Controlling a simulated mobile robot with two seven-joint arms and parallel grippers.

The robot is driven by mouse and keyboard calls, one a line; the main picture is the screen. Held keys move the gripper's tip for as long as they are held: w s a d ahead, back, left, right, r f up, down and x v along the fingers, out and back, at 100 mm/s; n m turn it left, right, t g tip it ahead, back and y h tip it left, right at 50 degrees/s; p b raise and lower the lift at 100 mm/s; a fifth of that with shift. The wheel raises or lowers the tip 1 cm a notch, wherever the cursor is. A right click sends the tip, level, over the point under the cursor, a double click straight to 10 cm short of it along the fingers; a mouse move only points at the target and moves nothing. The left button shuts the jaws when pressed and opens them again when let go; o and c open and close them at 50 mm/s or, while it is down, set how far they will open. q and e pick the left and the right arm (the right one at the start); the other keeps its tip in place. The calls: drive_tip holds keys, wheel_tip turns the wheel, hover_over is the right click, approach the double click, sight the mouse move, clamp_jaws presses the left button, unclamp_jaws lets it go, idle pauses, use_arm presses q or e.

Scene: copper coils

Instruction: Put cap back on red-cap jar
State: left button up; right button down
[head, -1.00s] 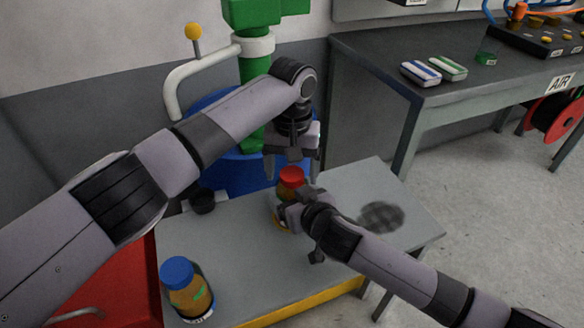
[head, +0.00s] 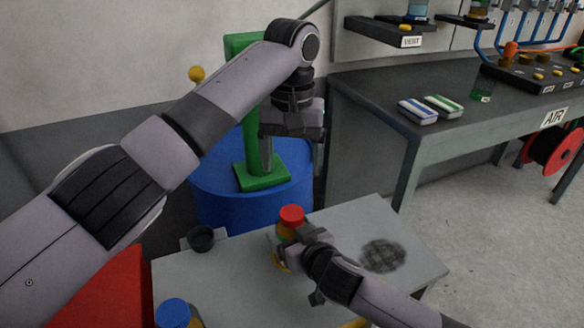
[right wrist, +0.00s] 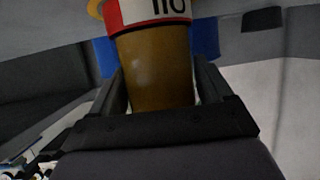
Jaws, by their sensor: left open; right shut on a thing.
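The red-cap jar (head: 288,230) stands upright on the small grey table, with amber contents. Its red cap (head: 292,214) sits on its top; how tightly it is seated I cannot tell. My right gripper (head: 286,244) is shut around the jar's side. In the right wrist view, the amber jar body (right wrist: 155,70) lies between the fingers of this gripper (right wrist: 158,90), with a red and white label; the cap is not visible there. My left gripper (head: 291,170) is open and empty, pointing down, well above the cap and apart from it.
A blue-capped jar (head: 174,314) is cut off at the table's (head: 225,275) front left. A small black cup (head: 201,238) stands at the back left. A dark mesh patch (head: 383,255) lies at right. A blue drum (head: 215,185) with a green stand (head: 255,175) is behind.

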unclamp_jaws()
drive_tip(key=shift+p+v, duration=0.9)
drive_tip(key=shift+v, duration=2.7)
